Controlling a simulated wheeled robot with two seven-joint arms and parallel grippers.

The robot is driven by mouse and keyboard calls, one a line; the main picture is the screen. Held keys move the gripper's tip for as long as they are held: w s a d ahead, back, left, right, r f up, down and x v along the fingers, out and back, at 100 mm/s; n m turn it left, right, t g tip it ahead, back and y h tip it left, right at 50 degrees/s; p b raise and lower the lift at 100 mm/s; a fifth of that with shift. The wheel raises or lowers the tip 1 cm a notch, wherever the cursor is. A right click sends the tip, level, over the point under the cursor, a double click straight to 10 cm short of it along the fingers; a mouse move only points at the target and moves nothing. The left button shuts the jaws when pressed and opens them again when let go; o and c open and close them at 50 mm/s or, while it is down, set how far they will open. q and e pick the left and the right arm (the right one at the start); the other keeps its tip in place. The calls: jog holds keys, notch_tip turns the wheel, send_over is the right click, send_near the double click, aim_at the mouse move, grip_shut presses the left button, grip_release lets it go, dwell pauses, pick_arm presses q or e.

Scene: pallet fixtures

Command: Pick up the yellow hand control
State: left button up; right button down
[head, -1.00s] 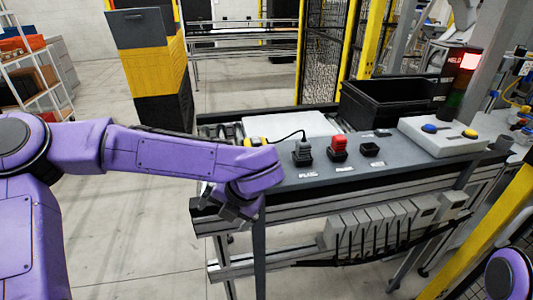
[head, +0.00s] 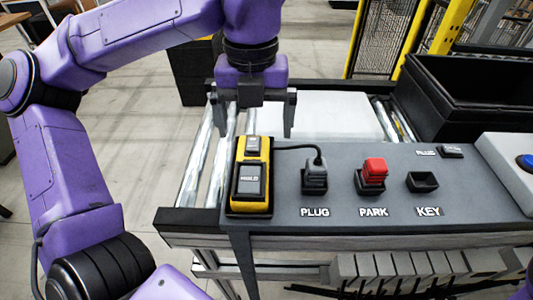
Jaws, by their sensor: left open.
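The yellow hand control (head: 251,190), with a black front and a grey screen, lies at the left end of the grey panel (head: 330,208). A black cable runs from its upper right to the plug in the holder marked PLUG (head: 314,178). My left gripper (head: 254,128) hangs just behind the hand control, fingers pointing down and spread apart with nothing between them. In the picture its fingertips end just above the hand control's top end; I cannot tell the exact height gap. My right gripper is not in view.
A red plug sits in the PARK holder (head: 374,174). The KEY holder (head: 422,182) looks empty. A white board (head: 340,115) lies on rollers behind the panel, with a black bin (head: 470,90) at the right. A white box with a blue button (head: 512,170) stands at the right edge.

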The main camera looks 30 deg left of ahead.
aim_at(251, 161)
pick_arm(q)
jog(key=s+f, duration=0.2)
jog(key=f, duration=0.1)
jog(key=shift+s+f, duration=0.1)
jog(key=shift+s, duration=0.3)
jog(key=f, duration=0.1)
jog(key=w+f, duration=0.1)
jog(key=f, duration=0.1)
jog(key=f+p, duration=0.1)
jog(key=f, duration=0.1)
jog(key=shift+w+a, duration=0.2)
jog(key=shift+w, duration=0.2)
jog(key=shift+f, duration=0.15)
jog(key=shift+s, duration=0.4)
jog(key=shift+w, duration=0.15)
jog(key=c, duration=1.4)
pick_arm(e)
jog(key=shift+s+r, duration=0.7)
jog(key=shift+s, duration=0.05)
